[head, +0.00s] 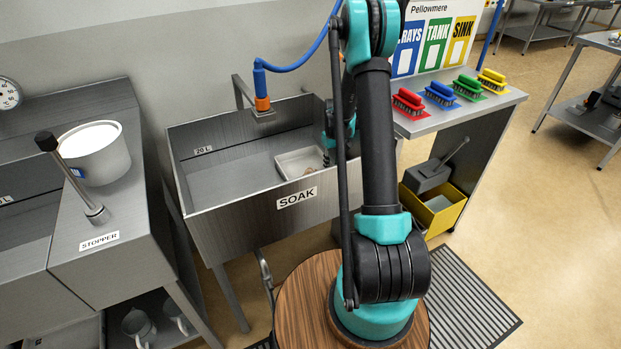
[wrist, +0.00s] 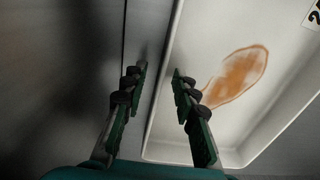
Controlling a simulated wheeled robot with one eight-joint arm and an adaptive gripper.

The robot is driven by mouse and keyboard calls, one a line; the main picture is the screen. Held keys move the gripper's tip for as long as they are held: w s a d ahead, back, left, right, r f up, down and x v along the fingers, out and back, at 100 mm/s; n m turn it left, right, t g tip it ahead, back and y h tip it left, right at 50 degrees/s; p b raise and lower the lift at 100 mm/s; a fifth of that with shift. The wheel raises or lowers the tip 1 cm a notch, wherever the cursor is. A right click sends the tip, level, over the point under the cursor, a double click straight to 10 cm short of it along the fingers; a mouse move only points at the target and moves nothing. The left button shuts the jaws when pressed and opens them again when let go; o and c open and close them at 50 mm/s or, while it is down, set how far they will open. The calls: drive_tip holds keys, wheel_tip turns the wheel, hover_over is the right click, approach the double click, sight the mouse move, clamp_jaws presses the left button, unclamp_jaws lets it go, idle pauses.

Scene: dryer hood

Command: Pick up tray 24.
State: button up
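A white tray (head: 296,162) lies in the sink marked SOAK, at its right side, partly hidden behind my arm in the head view. In the wrist view the tray (wrist: 190,40) fills the right half, with an orange-brown stain on its floor and part of a black-on-white label at the top right; its number cannot be read. My gripper (wrist: 158,75) is open. Its fingers stand on either side of the tray's left wall, the right finger over the inside and the left finger outside. I cannot see whether either touches the wall. The gripper is mostly hidden in the head view.
The SOAK sink (head: 235,205) has steel walls around the tray, with a blue-hosed tap (head: 262,95) above its back edge. A shelf with several coloured brushes (head: 440,93) stands to the right. A stopper lever (head: 75,180) and white pot (head: 92,155) stand left.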

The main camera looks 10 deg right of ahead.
drive_tip(key=shift+f, duration=0.3)
drive_tip(key=shift+c, duration=0.2)
clamp_jaws()
drive_tip(key=shift+r, duration=0.1)
